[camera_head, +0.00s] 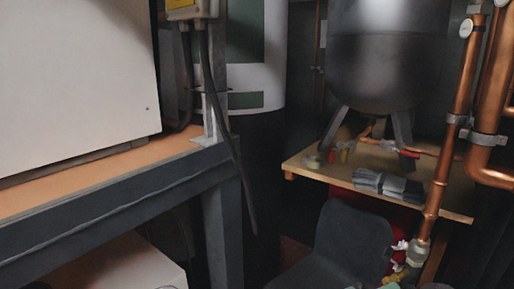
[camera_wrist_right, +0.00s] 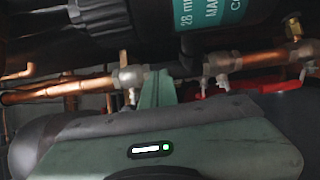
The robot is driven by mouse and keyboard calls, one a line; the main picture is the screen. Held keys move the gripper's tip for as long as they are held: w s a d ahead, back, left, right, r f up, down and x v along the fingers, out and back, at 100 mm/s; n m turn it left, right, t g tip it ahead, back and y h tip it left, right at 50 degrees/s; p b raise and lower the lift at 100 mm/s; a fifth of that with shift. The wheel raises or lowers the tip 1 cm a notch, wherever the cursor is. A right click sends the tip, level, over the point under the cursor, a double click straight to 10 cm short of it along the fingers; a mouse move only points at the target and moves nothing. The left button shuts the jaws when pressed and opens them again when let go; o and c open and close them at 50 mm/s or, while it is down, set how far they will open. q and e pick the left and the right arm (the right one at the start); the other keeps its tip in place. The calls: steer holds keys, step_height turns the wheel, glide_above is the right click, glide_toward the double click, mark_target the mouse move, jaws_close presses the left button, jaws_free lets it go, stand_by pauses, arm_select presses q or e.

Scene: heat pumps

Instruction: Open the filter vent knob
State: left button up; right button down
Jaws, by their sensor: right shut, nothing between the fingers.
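The black filter body (camera_wrist_right: 190,22) with a teal label (camera_wrist_right: 208,12) reading "28 mm MA…" fills the top of the right wrist view. I cannot make out a vent knob on it in either view; its upper part is cut off. My right gripper (camera_wrist_right: 157,82) points up from the bottom of the wrist view, its fingers shut with nothing between them. The fingertips are just below the filter and near a pipe valve fitting (camera_wrist_right: 131,76); I cannot tell whether they touch anything. My left gripper is in neither view.
Copper pipe (camera_wrist_right: 62,91) and red valve handles (camera_wrist_right: 270,88) lie close around the right gripper. A bench (camera_head: 110,215) fills the left.

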steer(key=shift+w, duration=0.1)
steer(key=shift+a+f, duration=0.1)
steer(key=shift+f, duration=0.15)
stand_by(0.6)
steer(key=shift+s+p, duration=0.2)
steer(key=shift+p, duration=0.35)
steer(key=shift+v, duration=2.9)
steer(key=shift+s+f, duration=0.15)
